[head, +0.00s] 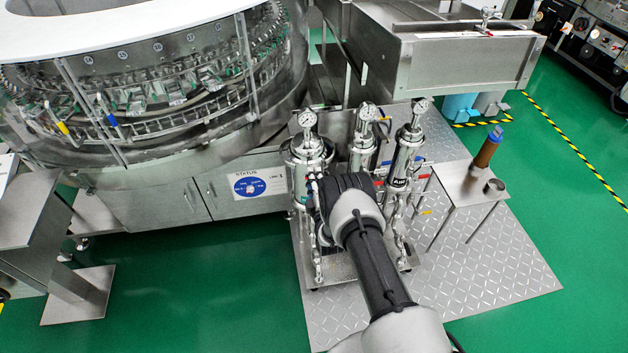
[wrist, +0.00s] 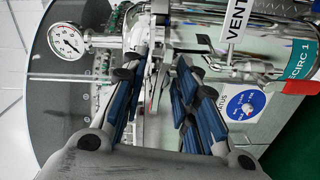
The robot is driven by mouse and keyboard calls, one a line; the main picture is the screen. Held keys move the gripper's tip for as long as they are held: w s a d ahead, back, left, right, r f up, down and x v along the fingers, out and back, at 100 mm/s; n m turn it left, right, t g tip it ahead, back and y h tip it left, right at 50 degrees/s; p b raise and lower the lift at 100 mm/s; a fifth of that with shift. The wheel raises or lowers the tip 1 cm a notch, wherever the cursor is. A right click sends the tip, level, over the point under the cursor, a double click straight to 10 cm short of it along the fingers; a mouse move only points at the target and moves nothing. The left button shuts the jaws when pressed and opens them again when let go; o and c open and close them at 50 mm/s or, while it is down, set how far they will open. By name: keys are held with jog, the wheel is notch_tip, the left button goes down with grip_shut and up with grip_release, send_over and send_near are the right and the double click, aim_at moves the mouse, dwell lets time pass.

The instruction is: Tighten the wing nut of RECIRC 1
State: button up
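The teal RECIRC 1 label (wrist: 302,60) shows at the right edge of the wrist view, on a shiny steel filter housing (wrist: 285,30). In the head view the left steel housing (head: 308,152) stands just beyond my arm; its label cannot be read there. My gripper (wrist: 160,62) has its blue-padded fingers apart, pointing at the housing's clamp area. Thin metal parts (wrist: 155,80) show in the gap between the fingers; I cannot tell whether one is the wing nut. The fingers do not visibly press on anything. In the head view my arm hides the gripper.
A pressure gauge (wrist: 67,40) and a white VENT tag (wrist: 235,20) are close to the fingers. Two more housings (head: 362,140) (head: 408,145) stand beside the left one. The rotary washer (head: 150,90) is behind left. A small stand (head: 462,185) is at right.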

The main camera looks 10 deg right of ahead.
jog(key=shift+c, duration=0.5)
grip_shut()
